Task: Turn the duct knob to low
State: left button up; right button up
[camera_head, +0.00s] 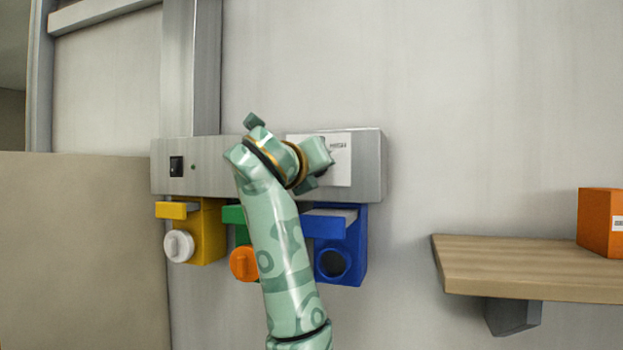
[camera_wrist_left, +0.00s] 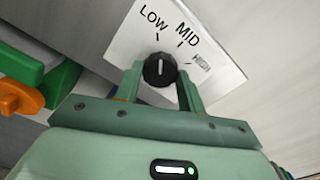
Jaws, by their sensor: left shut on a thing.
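The duct knob (camera_wrist_left: 160,69) is a round black knob on a white label plate (camera_wrist_left: 125,45) printed LOW, MID and HIGH. Its white pointer line points up in the left wrist view, toward the tick under LOW. My left gripper (camera_wrist_left: 159,75) has a green finger on either side of the knob and is shut on it. In the head view the plate (camera_head: 341,160) is on the right part of a grey metal panel (camera_head: 215,170); my left gripper (camera_head: 318,172) is in front of it and hides most of the knob. My right gripper is not in view.
Below the panel hang a yellow unit (camera_head: 211,232) with a white knob (camera_head: 178,246), a green unit with an orange knob (camera_head: 243,264), and a blue unit (camera_head: 350,245). A black switch (camera_head: 176,166) is at left. A wooden shelf (camera_head: 520,262) with an orange box (camera_head: 598,222) stands right.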

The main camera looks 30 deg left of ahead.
pick_arm(q)
jog(key=shift+n+b, duration=0.35)
jog(key=shift+n, duration=0.25)
jog(key=shift+r, duration=0.1)
jog(key=o, duration=1)
jog(key=shift+s, duration=0.1)
jog(key=shift+s+b, duration=0.3)
jog(key=b+v, duration=0.4)
jog(key=v, duration=1.1)
jog(key=shift+s+d, duration=0.25)
jog(key=shift+s, duration=0.05)
